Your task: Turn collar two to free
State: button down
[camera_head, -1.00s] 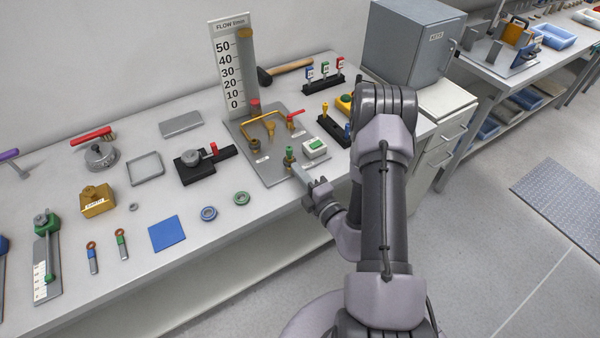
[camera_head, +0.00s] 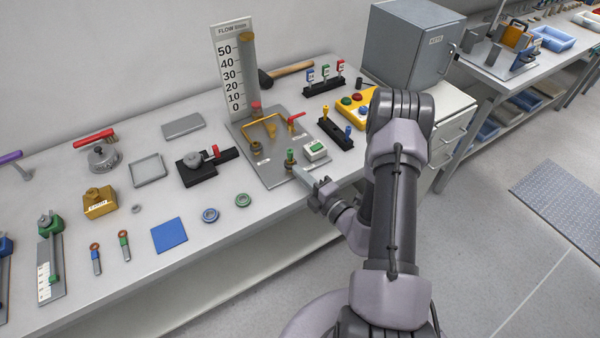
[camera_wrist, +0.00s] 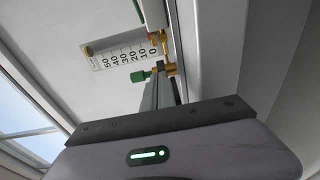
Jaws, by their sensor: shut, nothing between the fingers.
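A grey metal plate (camera_head: 299,178) on the bench carries brass pipework (camera_head: 268,120), a red-handled valve (camera_head: 297,116) and a small green-topped fitting (camera_head: 289,154). Brass collars sit around the fittings, one of them at the left (camera_head: 257,149). The labels are too small to read, so I cannot tell which is collar two. My gripper (camera_head: 300,174) is shut and empty, its tips close beside the base of the green-topped fitting. In the wrist view, my gripper (camera_wrist: 166,75) points towards brass parts, with a green part (camera_wrist: 140,76) beside it. Contact cannot be told.
A flow gauge board (camera_head: 231,75) stands behind the plate. A black stand (camera_head: 335,132) and a yellow button box (camera_head: 356,108) are further right.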

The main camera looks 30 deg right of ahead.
jog(key=shift+w+d+n+g+y+p, duration=0.1)
jog(key=shift+d+n+g+y+p, duration=0.15)
jog(key=shift+n+y, duration=0.45)
jog(key=shift+d+n+g+y+p, duration=0.15)
jog(key=shift+n+y+p, duration=0.2)
jog(key=shift+y, duration=0.55)
dwell(0.5)
